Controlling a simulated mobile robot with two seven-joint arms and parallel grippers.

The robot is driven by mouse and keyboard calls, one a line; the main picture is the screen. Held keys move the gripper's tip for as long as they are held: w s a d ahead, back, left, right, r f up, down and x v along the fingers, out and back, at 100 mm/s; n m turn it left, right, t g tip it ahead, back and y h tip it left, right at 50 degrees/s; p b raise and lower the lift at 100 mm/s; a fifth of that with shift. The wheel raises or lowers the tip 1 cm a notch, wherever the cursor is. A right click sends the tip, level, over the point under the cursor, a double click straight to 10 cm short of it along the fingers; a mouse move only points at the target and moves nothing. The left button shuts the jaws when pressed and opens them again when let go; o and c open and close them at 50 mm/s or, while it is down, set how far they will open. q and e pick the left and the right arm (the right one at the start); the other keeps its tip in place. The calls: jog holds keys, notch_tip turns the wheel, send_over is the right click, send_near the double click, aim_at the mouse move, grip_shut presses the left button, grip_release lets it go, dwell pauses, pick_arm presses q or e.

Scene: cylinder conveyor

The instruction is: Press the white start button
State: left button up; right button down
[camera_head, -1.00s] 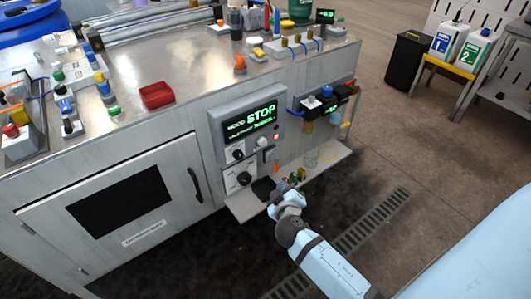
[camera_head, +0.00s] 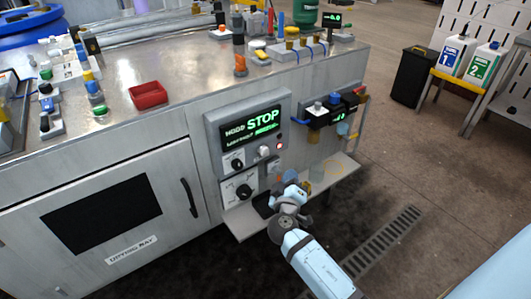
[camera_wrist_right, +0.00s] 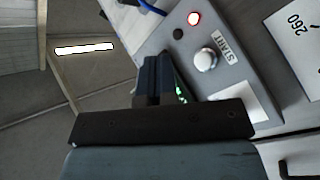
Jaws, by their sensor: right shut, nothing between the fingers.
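The white start button (camera_head: 264,151) sits on the grey control panel (camera_head: 214,137), below its screen, which reads STOP in green. In the right wrist view the round white button (camera_wrist_right: 206,59) is clear, beside a label reading START. My right gripper (camera_head: 291,178) is in front of the small shelf under the panel, lower and to the right of the button. In the wrist view its dark fingers (camera_wrist_right: 158,75) are together and empty, left of the button and apart from it. My left gripper is not in view.
Dark knobs (camera_head: 244,191) are on the panel's lower part. The narrow shelf (camera_head: 243,222) juts out below. A black-and-blue device (camera_head: 333,108) is mounted to the right. A red tray (camera_head: 149,95) lies on the bench.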

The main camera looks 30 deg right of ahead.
aim_at(264, 151)
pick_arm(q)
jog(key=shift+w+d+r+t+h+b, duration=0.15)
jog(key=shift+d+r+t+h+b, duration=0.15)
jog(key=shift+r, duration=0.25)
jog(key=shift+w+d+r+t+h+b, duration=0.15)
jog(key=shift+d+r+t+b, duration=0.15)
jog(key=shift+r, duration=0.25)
pick_arm(e)
jog(key=w, duration=0.8)
jog(key=shift+w+a, duration=0.2)
jog(key=shift+a, duration=0.15)
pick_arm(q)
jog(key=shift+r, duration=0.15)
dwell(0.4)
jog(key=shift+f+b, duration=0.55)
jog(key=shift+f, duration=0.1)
pick_arm(e)
jog(key=shift+w, duration=0.45)
